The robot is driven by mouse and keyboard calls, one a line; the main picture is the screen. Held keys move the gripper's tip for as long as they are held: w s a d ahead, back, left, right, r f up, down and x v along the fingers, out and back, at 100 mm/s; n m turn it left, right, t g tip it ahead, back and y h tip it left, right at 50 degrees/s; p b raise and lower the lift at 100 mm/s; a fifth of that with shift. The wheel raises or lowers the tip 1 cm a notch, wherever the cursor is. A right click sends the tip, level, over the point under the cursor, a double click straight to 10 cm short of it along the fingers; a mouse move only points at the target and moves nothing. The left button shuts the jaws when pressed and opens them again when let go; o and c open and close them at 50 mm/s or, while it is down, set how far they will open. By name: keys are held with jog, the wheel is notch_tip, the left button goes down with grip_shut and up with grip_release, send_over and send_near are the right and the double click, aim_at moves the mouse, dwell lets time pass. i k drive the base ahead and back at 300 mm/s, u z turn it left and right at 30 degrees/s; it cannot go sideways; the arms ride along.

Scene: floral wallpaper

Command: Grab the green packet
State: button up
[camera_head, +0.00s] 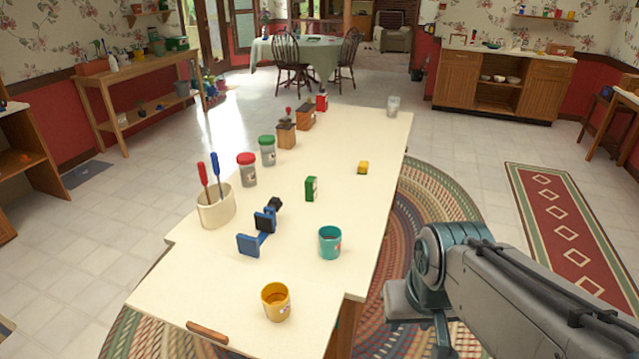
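A small green packet (311,189) stands upright near the middle of the cream table (350,140). It has a pale mark on its right face. Nothing hides it, and no gripper touches it. My arm enters from the lower right, beside the table's right edge. The lower end of the arm, where my gripper (442,345) seems to be, hangs down at the bottom of the frame and is cut off. Its fingers cannot be made out clearly.
A red-lidded jar (246,170), a green-lidded jar (267,151) and a tool crock (216,207) line the left. The table's right side is fairly clear.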

aim_at(310, 184)
jog(key=z, duration=1.1)
jog(key=i, duration=3.15)
jog(key=u, duration=3.8)
jog(key=i, duration=0.5)
